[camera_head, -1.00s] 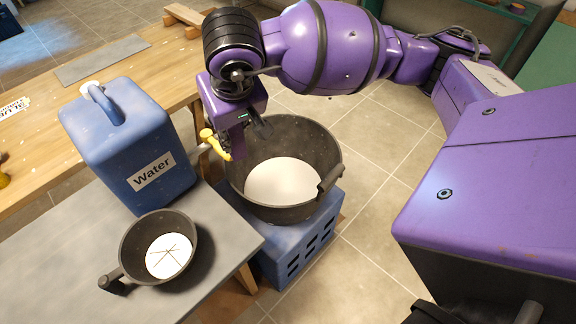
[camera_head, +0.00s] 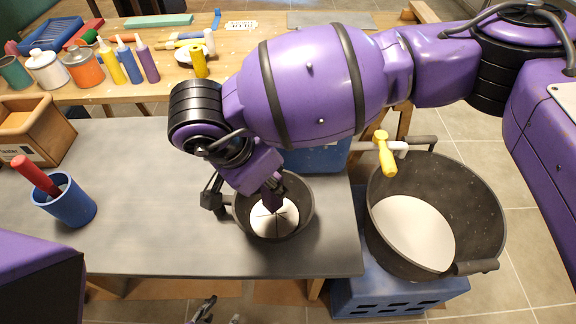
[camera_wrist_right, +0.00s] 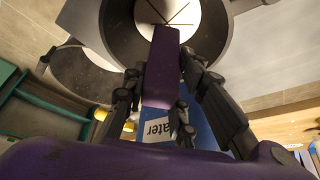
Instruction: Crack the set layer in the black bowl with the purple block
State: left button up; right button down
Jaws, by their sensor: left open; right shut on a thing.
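The black bowl (camera_head: 305,212) stands on the grey table top, with a white set layer (camera_head: 262,229) crossed by dark lines. My right gripper (camera_head: 267,187) is over the bowl, shut on the purple block (camera_head: 273,200), whose lower end shows against the white layer. In the right wrist view the block (camera_wrist_right: 162,72) sits between the fingers and points toward the bowl (camera_wrist_right: 218,28). I cannot tell whether it touches the layer. My left gripper (camera_head: 217,314) is open and empty at the bottom edge of the head view, in front of the table.
A large dark tub (camera_head: 480,205) with white contents stands on a blue crate (camera_head: 400,298) to the right, beside a yellow-handled tap (camera_head: 384,153). The blue water container (camera_head: 318,158) is behind the bowl. A blue cup (camera_head: 70,208) and wooden box (camera_head: 45,135) stand left.

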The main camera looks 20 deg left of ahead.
aim_at(273, 202)
jog(key=shift+f, duration=0.4)
notch_tip(273, 202, down, 4)
jog(key=shift+r+b, duration=0.25)
jog(key=shift+b, duration=0.75)
jog(key=shift+f+b, duration=0.3)
jog(key=shift+f, duration=0.25)
pick_arm(q)
jog(key=s+f, duration=0.1)
jog(key=f, duration=0.2)
jog(key=shift+s+g, duration=0.3)
jog(key=shift+s, duration=0.1)
jog(key=shift+s+f, duration=0.15)
jog(key=shift+s, duration=0.05)
jog(key=shift+s+f+b, duration=0.15)
jog(key=shift+f+b, duration=0.25)
pick_arm(e)
jog(key=shift+s+f, duration=0.1)
jog(key=shift+f, duration=0.55)
